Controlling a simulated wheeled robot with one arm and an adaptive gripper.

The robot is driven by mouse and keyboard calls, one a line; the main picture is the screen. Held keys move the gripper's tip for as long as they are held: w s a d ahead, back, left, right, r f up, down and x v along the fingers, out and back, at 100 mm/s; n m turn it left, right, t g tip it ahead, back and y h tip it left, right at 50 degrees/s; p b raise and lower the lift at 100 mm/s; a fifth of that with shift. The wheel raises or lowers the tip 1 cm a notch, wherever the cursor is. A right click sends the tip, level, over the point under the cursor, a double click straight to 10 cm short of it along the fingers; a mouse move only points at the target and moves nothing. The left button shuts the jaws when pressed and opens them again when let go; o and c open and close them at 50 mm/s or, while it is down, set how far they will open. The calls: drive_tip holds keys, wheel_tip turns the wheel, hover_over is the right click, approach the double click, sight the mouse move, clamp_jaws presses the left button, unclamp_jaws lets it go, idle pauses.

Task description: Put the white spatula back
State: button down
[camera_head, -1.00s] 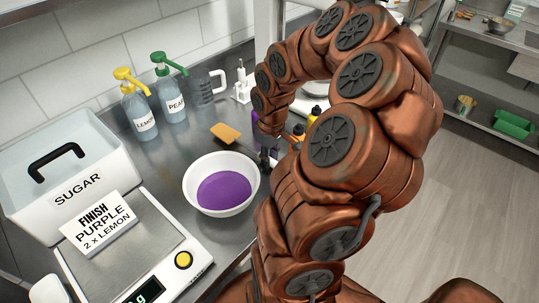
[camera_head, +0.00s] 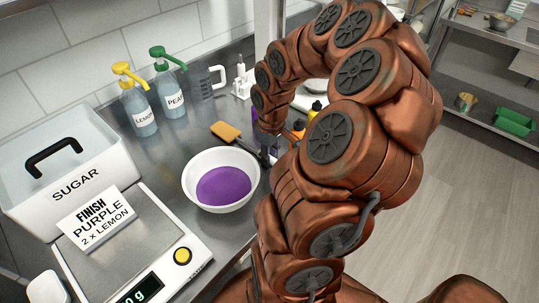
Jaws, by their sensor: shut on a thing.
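No white spatula can be made out. A spatula with an orange head (camera_head: 225,131) and a dark handle shows just behind the white bowl (camera_head: 189,181) of purple mix. Its handle runs right toward my gripper (camera_head: 266,152), which is low behind the bowl's right rim. My gripper is shut, apparently on this handle. My arm hides much of the grip and the area behind it. A small white stand (camera_head: 242,82) with upright parts is at the back of the counter, left of my arm.
Lemon (camera_head: 138,112) and pear (camera_head: 171,95) pump bottles and a clear jug (camera_head: 207,84) line the wall. The sugar bin (camera_head: 75,190), a sign (camera_head: 95,217) and a scale (camera_head: 150,240) fill the left. Small dark bottles (camera_head: 314,110) are partly hidden behind my arm.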

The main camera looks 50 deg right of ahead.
drive_tip(key=c, duration=0.9)
unclamp_jaws()
wheel_tip(320, 180, up, 12)
drive_tip(key=shift+s, duration=0.25)
drive_tip(key=s+a+r+n, duration=0.1)
drive_tip(key=s+a+n, duration=0.1)
drive_tip(key=a, duration=1.4)
drive_tip(key=s+a+f+m+g, duration=0.1)
drive_tip(key=s+a+f+g, duration=0.1)
drive_tip(key=s+a, duration=0.8)
drive_tip(key=shift+s+a+f+m, duration=0.35)
drive_tip(key=shift+a+f+m, duration=0.05)
drive_tip(key=shift+a, duration=0.4)
